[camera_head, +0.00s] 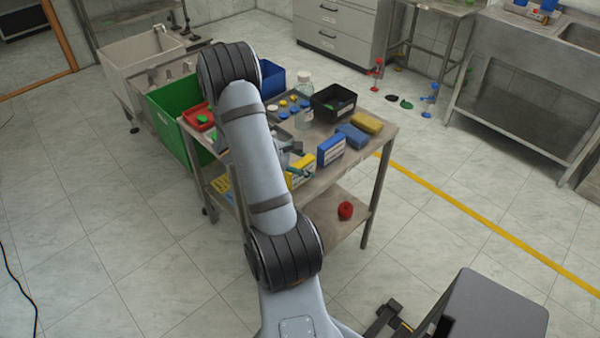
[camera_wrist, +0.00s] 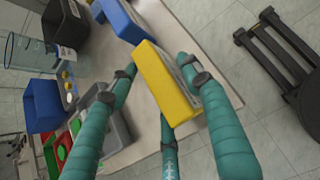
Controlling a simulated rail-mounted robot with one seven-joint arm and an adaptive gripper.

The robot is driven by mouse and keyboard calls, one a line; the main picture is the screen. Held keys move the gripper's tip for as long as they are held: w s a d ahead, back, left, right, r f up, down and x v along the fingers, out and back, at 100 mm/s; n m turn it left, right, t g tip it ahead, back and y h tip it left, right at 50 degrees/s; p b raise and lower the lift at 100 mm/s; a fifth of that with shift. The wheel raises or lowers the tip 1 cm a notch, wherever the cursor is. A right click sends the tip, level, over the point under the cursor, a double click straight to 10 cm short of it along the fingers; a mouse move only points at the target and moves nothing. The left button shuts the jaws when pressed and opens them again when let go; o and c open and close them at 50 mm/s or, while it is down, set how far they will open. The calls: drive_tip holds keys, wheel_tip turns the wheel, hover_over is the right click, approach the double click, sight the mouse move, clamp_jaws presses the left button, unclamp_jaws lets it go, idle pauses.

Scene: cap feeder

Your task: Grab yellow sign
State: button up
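The yellow sign (camera_head: 300,170) is a small yellow block with a pale printed face, standing at the front edge of the cart top. In the wrist view the yellow sign (camera_wrist: 163,82) lies between my teal fingers. My gripper (camera_wrist: 158,70) has its fingers spread around the sign, with one tip beside each long side and a third finger partly hidden behind its lower end. I cannot tell whether the tips touch it. In the head view my gripper (camera_head: 293,148) is mostly hidden behind my arm, just at the sign.
A blue sign (camera_head: 331,149) stands close by on the right; it also shows in the wrist view (camera_wrist: 128,20). Behind are a blue block (camera_head: 352,136), a yellow block (camera_head: 367,122), a black bin (camera_head: 334,101) and a clear bottle (camera_head: 304,104). A green bin (camera_head: 172,117) is left.

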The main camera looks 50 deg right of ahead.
drive_tip(key=c, duration=1)
